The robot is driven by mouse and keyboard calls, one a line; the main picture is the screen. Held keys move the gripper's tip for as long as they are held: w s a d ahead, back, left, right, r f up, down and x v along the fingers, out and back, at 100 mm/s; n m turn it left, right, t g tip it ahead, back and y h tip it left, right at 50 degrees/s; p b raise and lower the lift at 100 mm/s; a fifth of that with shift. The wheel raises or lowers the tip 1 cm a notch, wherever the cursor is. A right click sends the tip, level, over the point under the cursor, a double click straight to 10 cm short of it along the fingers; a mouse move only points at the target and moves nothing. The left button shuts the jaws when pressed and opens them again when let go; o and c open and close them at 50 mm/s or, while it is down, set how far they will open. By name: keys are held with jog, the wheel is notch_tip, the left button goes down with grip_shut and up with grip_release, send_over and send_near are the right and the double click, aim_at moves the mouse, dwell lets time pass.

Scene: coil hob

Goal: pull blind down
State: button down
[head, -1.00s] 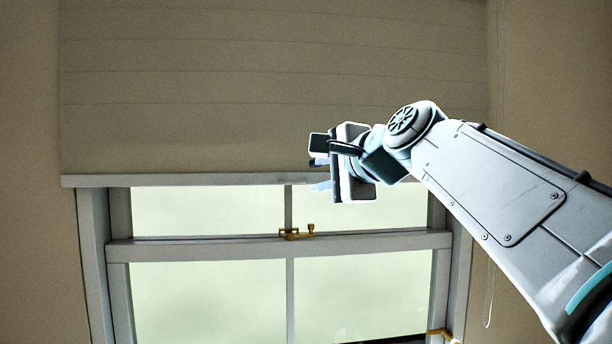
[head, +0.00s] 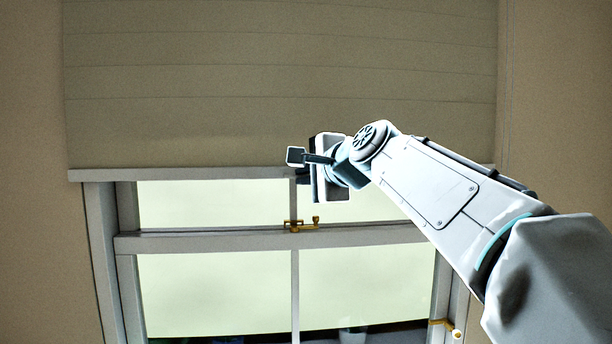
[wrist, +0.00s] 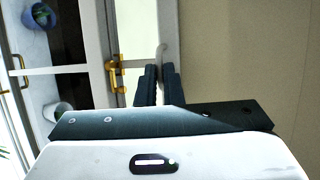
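The beige blind (head: 280,90) hangs over the upper part of the window, with a pale bottom bar (head: 180,174) just above the upper panes. My gripper (head: 299,168) is at this bar, near its middle. In the wrist view, which is turned sideways, the blind (wrist: 245,60) fills the right side. The two dark fingers (wrist: 159,72) lie close together, pointing at the bar's edge, with a small pale curved piece (wrist: 162,51) just past their tips. A narrow gap shows between the fingers; whether they grip anything is unclear.
The window frame (head: 270,240) has a brass latch (head: 300,225) at the middle crossbar, just below my gripper. A second brass fitting (head: 443,324) is at lower right. A plant pot (wrist: 36,15) stands beyond the glass.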

jog(key=shift+f, duration=0.15)
notch_tip(320, 180, down, 38)
jog(key=b, duration=3.3)
jog(key=shift+f, duration=0.1)
jog(key=c, duration=1.9)
grip_release()
jog(key=o, duration=0.3)
jog(key=shift+o, duration=0.2)
